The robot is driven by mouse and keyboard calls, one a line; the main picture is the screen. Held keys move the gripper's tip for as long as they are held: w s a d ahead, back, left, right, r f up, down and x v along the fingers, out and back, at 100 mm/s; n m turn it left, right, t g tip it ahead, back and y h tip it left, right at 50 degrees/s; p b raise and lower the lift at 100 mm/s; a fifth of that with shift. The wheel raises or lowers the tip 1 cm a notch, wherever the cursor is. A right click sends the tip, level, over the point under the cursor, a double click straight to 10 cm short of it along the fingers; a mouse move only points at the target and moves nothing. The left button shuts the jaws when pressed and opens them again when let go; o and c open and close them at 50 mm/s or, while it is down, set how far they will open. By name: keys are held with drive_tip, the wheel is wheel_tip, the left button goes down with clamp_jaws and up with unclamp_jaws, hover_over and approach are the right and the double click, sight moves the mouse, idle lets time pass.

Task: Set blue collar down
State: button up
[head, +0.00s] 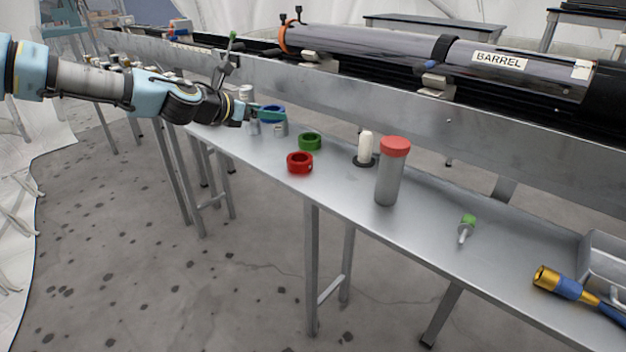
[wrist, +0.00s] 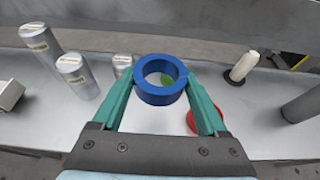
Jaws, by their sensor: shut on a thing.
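The blue collar (wrist: 160,93) is a thick ring held between the two green fingers of my gripper (wrist: 161,90) in the wrist view. The fingers are shut on its left and right sides. Through and below the ring, the bench top shows, with a bit of the green collar seen through its hole. In the head view the blue collar (head: 271,112) is at the end of my gripper (head: 268,116), over the left part of the metal bench (head: 345,205). I cannot tell exactly how high it is above the bench.
A green collar (head: 310,141) and a red collar (head: 300,162) lie right of my gripper. Grey cylinders (wrist: 77,75) stand at its left. A white spool (head: 365,146) and a red-capped cylinder (head: 391,170) stand farther right. The barrel (head: 480,62) lies behind the bench's rail.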

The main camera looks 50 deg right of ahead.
sight(269, 156)
drive_tip(key=f, duration=1)
drive_tip(key=shift+w+a, duration=0.2)
drive_tip(key=shift+a, duration=0.05)
drive_tip(key=shift+f, duration=0.15)
drive_tip(key=o, duration=1.3)
